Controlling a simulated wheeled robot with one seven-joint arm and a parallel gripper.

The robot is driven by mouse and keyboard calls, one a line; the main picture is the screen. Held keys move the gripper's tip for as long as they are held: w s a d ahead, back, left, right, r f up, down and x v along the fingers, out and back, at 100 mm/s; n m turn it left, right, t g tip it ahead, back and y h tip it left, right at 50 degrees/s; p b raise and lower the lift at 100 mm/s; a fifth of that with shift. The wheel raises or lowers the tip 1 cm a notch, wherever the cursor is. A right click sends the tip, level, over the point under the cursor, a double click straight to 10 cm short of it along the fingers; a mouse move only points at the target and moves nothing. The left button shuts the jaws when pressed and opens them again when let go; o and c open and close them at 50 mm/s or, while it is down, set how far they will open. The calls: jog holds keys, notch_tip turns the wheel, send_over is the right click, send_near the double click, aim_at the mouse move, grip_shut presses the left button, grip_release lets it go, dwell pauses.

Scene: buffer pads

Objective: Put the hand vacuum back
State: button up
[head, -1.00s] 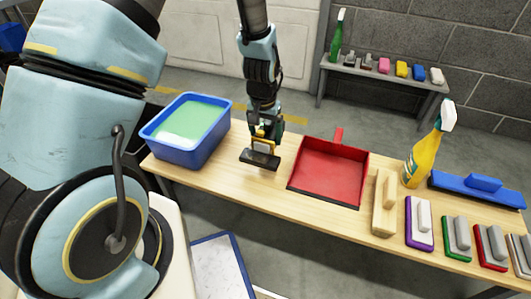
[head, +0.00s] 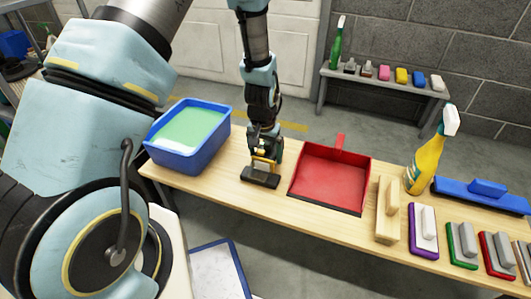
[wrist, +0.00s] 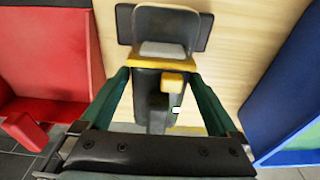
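The hand vacuum (head: 260,178) is black and yellow, with a wide black nozzle at the front. It is at the wooden table, between the blue tub and the red dustpan. My gripper (head: 264,152) comes down on it from behind. In the wrist view the two green fingers of my gripper (wrist: 162,76) flank the vacuum (wrist: 163,57) at its yellow band and appear to grip its sides. The nozzle points away from the gripper, over the pale wood. I cannot tell whether the vacuum touches the tabletop.
A blue tub (head: 205,152) of green liquid stands left, a red dustpan (head: 330,178) right. Farther right are a wooden float (head: 386,222), a yellow spray bottle (head: 425,165) and several coloured pads. A low bench (head: 385,82) stands behind. Bare wood (head: 215,178) shows around the vacuum.

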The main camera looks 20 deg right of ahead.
notch_tip(320, 180, up, 12)
jog(key=s+a+p, duration=0.1)
jog(key=p, duration=0.3)
jog(key=w+a+r+n, duration=0.3)
jog(key=a+r, duration=0.5)
jog(key=a, duration=0.5)
jog(key=s+a+r+n, duration=0.2)
jog(key=a+r, duration=0.1)
jog(key=a, duration=0.4)
jog(key=s+a+r+n, duration=0.2)
jog(key=s+a+r, duration=0.1)
jog(key=a, duration=0.5)
jog(key=shift+s+a+t+y, duration=0.15)
jog(key=shift+a+t+y, duration=0.15)
jog(key=shift+y, duration=0.1)
notch_tip(320, 180, up, 30)
jog(key=p, duration=3)
jog(key=shift+r, duration=0.25)
jog(key=shift+f, duration=0.1)
